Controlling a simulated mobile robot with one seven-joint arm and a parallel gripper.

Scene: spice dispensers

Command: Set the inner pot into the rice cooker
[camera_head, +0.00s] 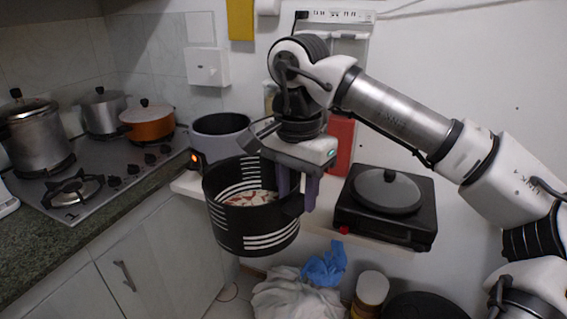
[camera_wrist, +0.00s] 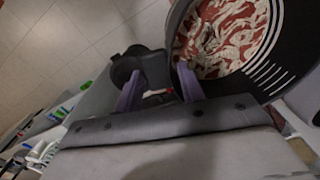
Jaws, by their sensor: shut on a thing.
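The inner pot (camera_head: 250,228) is black with white lines and holds red and white food. It hangs in the air in front of the shelf, roughly level. My gripper (camera_head: 298,200) is shut on the pot's right side; the exact grip is partly hidden. In the wrist view the pot (camera_wrist: 290,72) fills the upper right, beside my purple fingers (camera_wrist: 158,88). The rice cooker (camera_head: 222,124) has a grey body, an open top and a dark inside. It stands behind and left of the pot, which hides its lower right part. An orange light glows on its front.
A black appliance with a grey lid (camera_head: 387,190) stands at the shelf's right. A red object (camera_head: 340,147) is behind my gripper. The stove (camera_head: 95,180) with several pots is at left. A white bag (camera_head: 283,297) and a yellow-labelled jar (camera_head: 370,290) are below.

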